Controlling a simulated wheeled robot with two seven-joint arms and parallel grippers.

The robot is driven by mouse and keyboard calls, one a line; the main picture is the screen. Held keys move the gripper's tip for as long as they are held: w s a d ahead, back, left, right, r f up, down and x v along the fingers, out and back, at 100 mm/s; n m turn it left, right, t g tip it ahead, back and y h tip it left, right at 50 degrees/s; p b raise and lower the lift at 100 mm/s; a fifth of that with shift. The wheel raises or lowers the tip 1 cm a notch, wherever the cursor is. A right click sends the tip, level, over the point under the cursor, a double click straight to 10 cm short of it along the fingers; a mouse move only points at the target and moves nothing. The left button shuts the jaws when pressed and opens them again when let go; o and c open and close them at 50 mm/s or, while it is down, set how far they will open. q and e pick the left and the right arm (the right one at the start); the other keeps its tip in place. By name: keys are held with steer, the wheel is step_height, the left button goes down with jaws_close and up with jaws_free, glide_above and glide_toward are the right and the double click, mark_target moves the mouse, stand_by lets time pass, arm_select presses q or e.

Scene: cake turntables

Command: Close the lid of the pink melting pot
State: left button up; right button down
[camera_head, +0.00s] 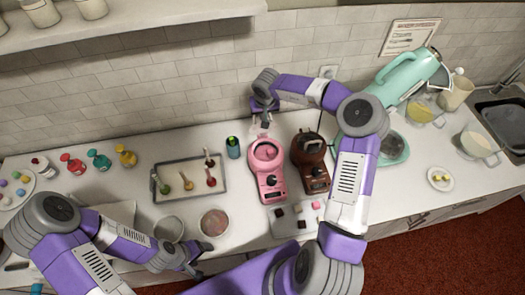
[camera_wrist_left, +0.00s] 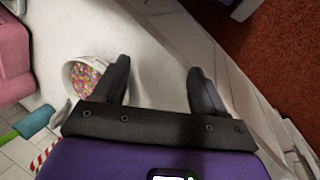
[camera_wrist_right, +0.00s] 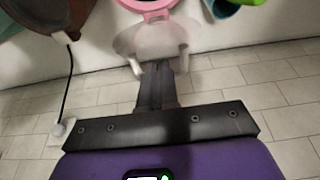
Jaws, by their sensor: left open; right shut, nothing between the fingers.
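The pink melting pot (camera_head: 268,182) stands on the counter; its pink rim shows at the top of the right wrist view (camera_wrist_right: 150,5). Its pale translucent lid (camera_wrist_right: 152,40) is raised at the pot's back, with two whitish tabs. My right gripper (camera_wrist_right: 163,68) is shut and empty, its tips close to the lid between the tabs; I cannot tell whether they touch. In the head view it is behind the pot (camera_head: 262,120). My left gripper (camera_wrist_left: 160,75) is open and empty, low over the front of the counter near a sprinkle bowl (camera_wrist_left: 85,82).
A brown melting pot (camera_head: 311,165) stands just right of the pink one. A tray (camera_head: 163,198) with small coloured items lies left. A green-and-blue cup (camera_head: 233,148) is beside the pink pot. Chocolate pieces on a board (camera_head: 288,224) lie in front. The tiled wall is close behind.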

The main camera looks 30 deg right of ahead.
steer(key=s+a+f, duration=0.2)
steer(key=s+f, duration=0.3)
steer(key=s, duration=0.4)
steer(key=shift+s+a+f+b, duration=0.2)
steer(key=shift+f+b, duration=0.15)
steer(key=shift+b, duration=0.05)
stand_by(0.9)
steer(key=shift+r, duration=0.15)
steer(key=v, duration=0.7)
steer(key=shift+s+a+r+p, duration=0.15)
steer(key=shift+s+r+p, duration=0.2)
steer(key=shift+s, duration=0.2)
steer(key=shift+w, duration=0.15)
